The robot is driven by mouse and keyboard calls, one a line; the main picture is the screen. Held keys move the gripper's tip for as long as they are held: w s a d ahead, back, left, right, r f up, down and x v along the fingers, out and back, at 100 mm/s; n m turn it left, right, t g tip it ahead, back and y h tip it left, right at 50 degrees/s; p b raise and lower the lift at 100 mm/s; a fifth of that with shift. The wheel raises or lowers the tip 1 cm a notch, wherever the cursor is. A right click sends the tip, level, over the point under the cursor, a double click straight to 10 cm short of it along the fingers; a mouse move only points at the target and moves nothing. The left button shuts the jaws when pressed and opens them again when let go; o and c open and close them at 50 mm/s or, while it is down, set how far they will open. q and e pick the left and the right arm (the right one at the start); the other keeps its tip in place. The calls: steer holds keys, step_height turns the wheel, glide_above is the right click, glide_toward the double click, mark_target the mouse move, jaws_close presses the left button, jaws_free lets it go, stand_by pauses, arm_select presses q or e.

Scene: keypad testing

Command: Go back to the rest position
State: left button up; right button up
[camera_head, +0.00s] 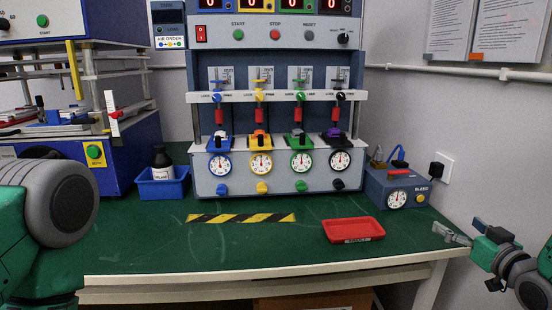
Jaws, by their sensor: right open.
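My right gripper (458,234) is at the right edge of the view, beside the front right corner of the green bench (300,250). Its fingers are apart and nothing shows between them. My left arm comes in large at the left edge; its gripper is out of view. The keypad testing machine (275,180) stands at the back middle of the bench, with dials, coloured knobs and red digit displays. My right gripper is well apart from it.
A red tray (354,230) sits near the front right of the bench. A blue bleed box (397,188) stands behind it. A blue bin (163,185) with a dark bottle (162,162) is at the left. Yellow-black tape (240,217) marks the clear middle.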

steer(key=s+a+f+g+p, duration=0.1)
steer(key=s+a+f+g, duration=0.35)
steer(key=s+f, duration=0.35)
steer(key=s+a+f+g+p, duration=0.1)
steer(key=s+a+f+g, duration=0.35)
steer(key=f, duration=0.65)
steer(key=s+a+f+g, duration=0.2)
steer(key=s, duration=0.6)
steer(key=s+a+f+g+h+p, duration=0.1)
steer(key=s+a+f+g, duration=0.1)
steer(key=s, duration=0.6)
steer(key=s+a+f+g+p, duration=0.1)
steer(key=s+a+f+g, duration=0.1)
steer(key=s, duration=0.7)
steer(key=shift+f+g+h, duration=0.2)
steer(key=shift+g+h, duration=0.1)
steer(key=shift+g, duration=0.6)
steer(key=shift+w, duration=0.2)
